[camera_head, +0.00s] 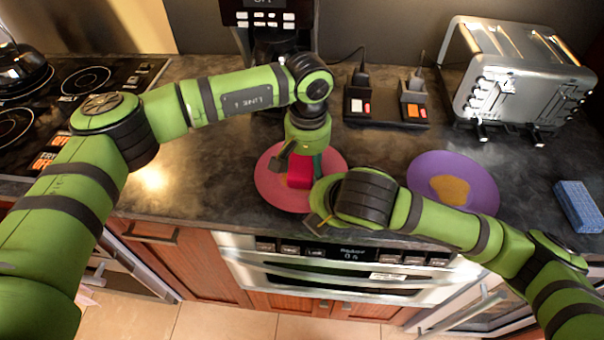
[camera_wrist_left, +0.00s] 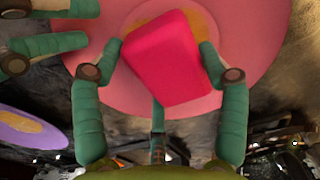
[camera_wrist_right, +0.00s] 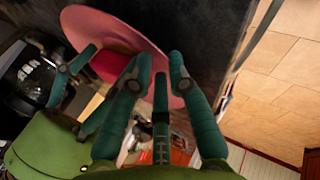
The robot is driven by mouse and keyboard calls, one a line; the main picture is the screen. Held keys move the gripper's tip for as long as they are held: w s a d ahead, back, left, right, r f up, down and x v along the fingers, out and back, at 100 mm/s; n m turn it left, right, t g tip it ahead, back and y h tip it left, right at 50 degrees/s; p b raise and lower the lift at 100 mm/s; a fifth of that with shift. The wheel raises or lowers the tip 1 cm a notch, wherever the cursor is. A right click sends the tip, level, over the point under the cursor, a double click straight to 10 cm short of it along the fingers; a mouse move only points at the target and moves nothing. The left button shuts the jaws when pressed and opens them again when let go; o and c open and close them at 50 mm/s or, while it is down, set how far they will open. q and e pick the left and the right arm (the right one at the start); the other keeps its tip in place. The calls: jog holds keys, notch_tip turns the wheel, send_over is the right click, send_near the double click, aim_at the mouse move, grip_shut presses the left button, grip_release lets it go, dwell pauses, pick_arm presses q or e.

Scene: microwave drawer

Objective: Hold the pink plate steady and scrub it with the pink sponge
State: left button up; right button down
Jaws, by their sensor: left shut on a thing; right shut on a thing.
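The pink plate (camera_head: 270,190) lies on the dark counter near its front edge. A yellow-brown patch (camera_wrist_left: 207,22) shows on it around the pink sponge. The pink sponge (camera_wrist_left: 165,60) is a bright block over the middle of the plate, between the fingers of my left gripper (camera_wrist_left: 161,62), which is shut on it. It is partly hidden in the head view (camera_head: 300,172). Whether the sponge touches the plate is hard to tell. My right gripper (camera_wrist_right: 160,72) is shut on the plate's rim at the front right; in the head view its arm hides the fingertips.
A purple plate (camera_head: 478,180) with a brown patch (camera_head: 446,189) lies to the right, and a blue sponge (camera_head: 578,205) lies farther right. A toaster (camera_head: 520,75), a coffee maker (camera_head: 272,40) and a black device (camera_head: 385,108) stand behind. A stovetop (camera_head: 70,90) is at left.

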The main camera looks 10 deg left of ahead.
pick_arm(q)
jog(key=shift+s+f, duration=0.1)
jog(key=shift+s, duration=0.5)
pick_arm(e)
jog(key=shift+s+f, duration=0.1)
jog(key=shift+f, duration=0.1)
pick_arm(q)
jog(key=shift+w, duration=0.9)
jog(key=shift+s, duration=0.9)
jog(key=shift+w+a+f, duration=0.1)
jog(key=shift+w, duration=0.7)
pick_arm(e)
jog(key=shift+r, duration=0.1)
